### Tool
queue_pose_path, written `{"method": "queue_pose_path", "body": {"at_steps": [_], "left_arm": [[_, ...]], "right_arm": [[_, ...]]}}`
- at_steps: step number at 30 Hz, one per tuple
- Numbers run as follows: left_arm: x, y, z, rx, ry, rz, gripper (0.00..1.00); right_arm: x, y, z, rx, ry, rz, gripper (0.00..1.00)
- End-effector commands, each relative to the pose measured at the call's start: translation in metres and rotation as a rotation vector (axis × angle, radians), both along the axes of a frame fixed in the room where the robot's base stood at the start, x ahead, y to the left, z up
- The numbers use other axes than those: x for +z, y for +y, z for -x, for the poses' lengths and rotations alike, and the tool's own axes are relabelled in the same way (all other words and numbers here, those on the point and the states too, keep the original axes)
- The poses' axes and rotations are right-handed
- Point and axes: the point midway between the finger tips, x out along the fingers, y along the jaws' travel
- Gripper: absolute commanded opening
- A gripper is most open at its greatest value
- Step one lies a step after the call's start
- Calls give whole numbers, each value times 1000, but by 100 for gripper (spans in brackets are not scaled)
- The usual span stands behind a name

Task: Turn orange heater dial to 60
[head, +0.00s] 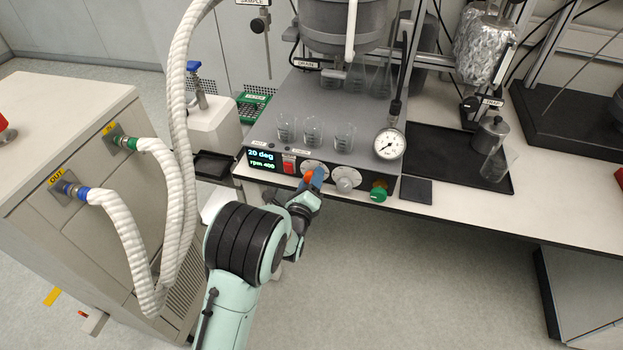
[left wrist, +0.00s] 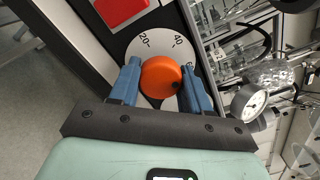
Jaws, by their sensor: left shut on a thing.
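The orange heater dial (left wrist: 161,77) sits on a round white scale plate (left wrist: 157,43) with the marks 20 and 40 readable in the left wrist view. My left gripper (left wrist: 160,84) has its blue fingers on both sides of the dial and is shut on it. In the head view the dial (head: 308,177) shows only as a small orange patch beside the blue fingers of my left gripper (head: 313,182). The display (head: 261,160) on the front panel reads 20 deg and rpm 400. My right gripper is not in view.
A red switch (head: 289,164) is left of the dial. A grey knob (head: 346,179), a green knob (head: 379,191) and a pressure gauge (head: 389,144) are to its right. Glass beakers (head: 312,132) stand on the unit above. White hoses (head: 180,130) hang left of my arm.

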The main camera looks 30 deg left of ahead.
Motion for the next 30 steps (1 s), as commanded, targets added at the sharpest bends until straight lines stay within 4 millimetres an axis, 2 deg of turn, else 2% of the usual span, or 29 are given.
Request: {"method": "queue_pose_path", "body": {"at_steps": [12, 13, 15, 30], "left_arm": [[-1, -1, 0, -3, 4, -7, 17], [-1, -1, 0, -3, 4, -6, 50], [-1, -1, 0, -3, 4, -6, 72], [-1, 2, -2, -2, 3, -7, 72]], "right_arm": [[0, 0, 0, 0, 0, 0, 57], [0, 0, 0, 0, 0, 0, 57], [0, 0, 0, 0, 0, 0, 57], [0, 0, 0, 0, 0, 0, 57]]}}
